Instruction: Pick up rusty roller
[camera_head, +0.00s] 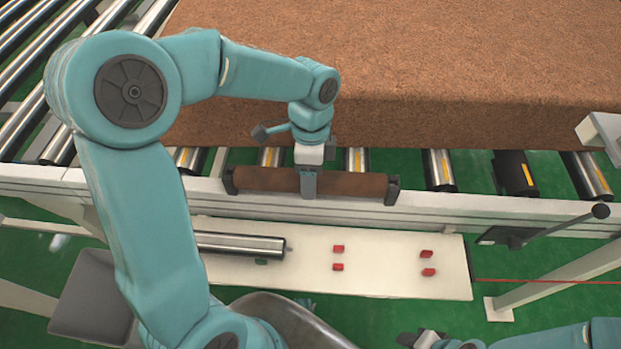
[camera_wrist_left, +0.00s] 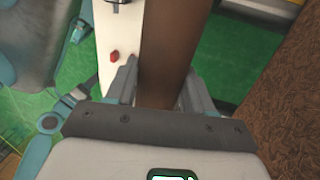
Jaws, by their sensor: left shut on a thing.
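The rusty roller (camera_head: 345,185) is brown with dark end caps and lies level along the conveyor's near edge in the head view. My left gripper (camera_head: 308,185) is shut on it near its middle, from above. In the left wrist view the roller (camera_wrist_left: 170,50) runs between the two fingers of my left gripper (camera_wrist_left: 158,90). I cannot tell whether the roller still touches the conveyor frame. Part of my right arm shows at the bottom right of the head view, with its gripper (camera_head: 420,340) partly cut off by the picture's lower edge.
A large brown mattress (camera_head: 480,70) lies on the conveyor just behind the roller. Several silver rollers and a black one (camera_head: 513,172) sit in the conveyor. A white shelf (camera_head: 380,280) below holds a shiny roller (camera_head: 238,246) and several red blocks (camera_head: 338,249). A black-knobbed lever (camera_head: 600,211) stands at right.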

